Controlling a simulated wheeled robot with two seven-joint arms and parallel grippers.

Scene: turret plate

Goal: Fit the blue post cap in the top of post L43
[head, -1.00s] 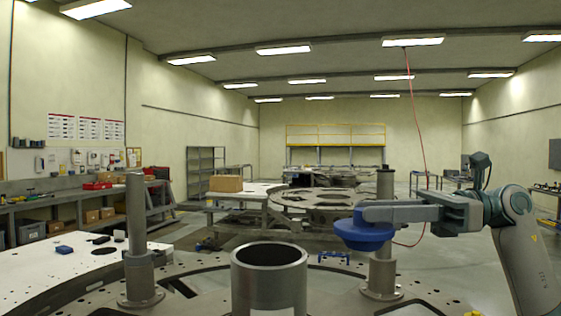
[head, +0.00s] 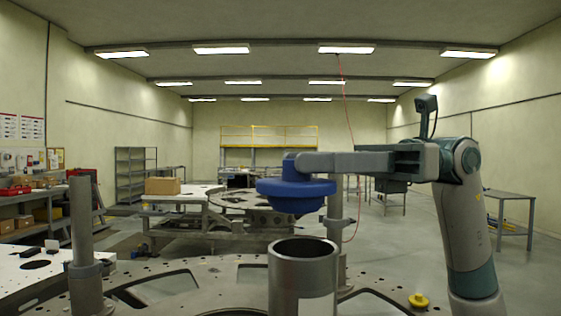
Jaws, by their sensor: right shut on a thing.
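The blue post cap (head: 296,198) is a round, wide-rimmed piece with a narrower lower part. My right gripper (head: 305,165) is shut on its top and holds it in the air. In the picture the cap is above the wide open-topped metal post (head: 302,280), with a visible gap between them. Its depth relative to that post is hard to judge. Thinner posts stand at the left (head: 83,240) and behind the cap at the right (head: 335,225). I cannot read a label L43 on any post. My left gripper is out of view.
The posts stand on a metal turret plate (head: 215,272) with holes and cut-outs. A yellow knob-like piece (head: 418,300) sits at its right. A white table (head: 22,272) with small dark items is at the left. A cardboard box (head: 162,186) lies on a table farther back.

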